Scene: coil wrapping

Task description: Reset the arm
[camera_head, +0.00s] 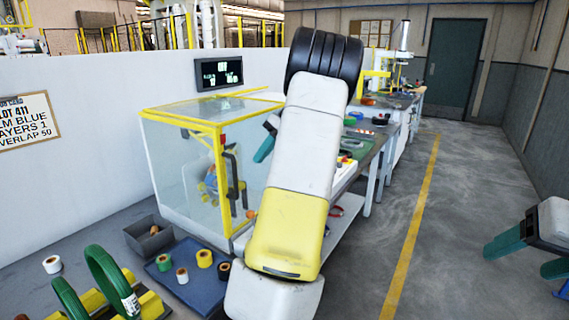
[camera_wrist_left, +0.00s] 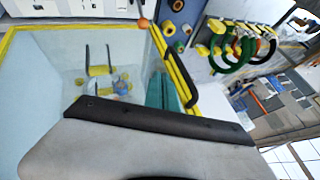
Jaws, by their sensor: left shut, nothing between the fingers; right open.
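My left arm (camera_head: 292,150) rises across the middle of the head view and hides part of the machine and bench behind it. My left gripper (camera_head: 264,150) shows beside this arm with teal fingers, shut and empty, near the clear enclosure. Its teal fingers also show in the left wrist view (camera_wrist_left: 163,92), in front of the enclosure panel. My right gripper (camera_head: 521,252) is at the right edge, open and empty over the grey floor, its teal fingers apart.
The yellow-framed clear enclosure (camera_head: 180,160) stands left of my left arm. Tape rolls lie on a blue mat (camera_head: 190,289) beside a grey bin (camera_head: 148,234). Green coils (camera_head: 103,273) stand at lower left. A long workbench (camera_head: 372,150) runs behind. The floor at right is clear.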

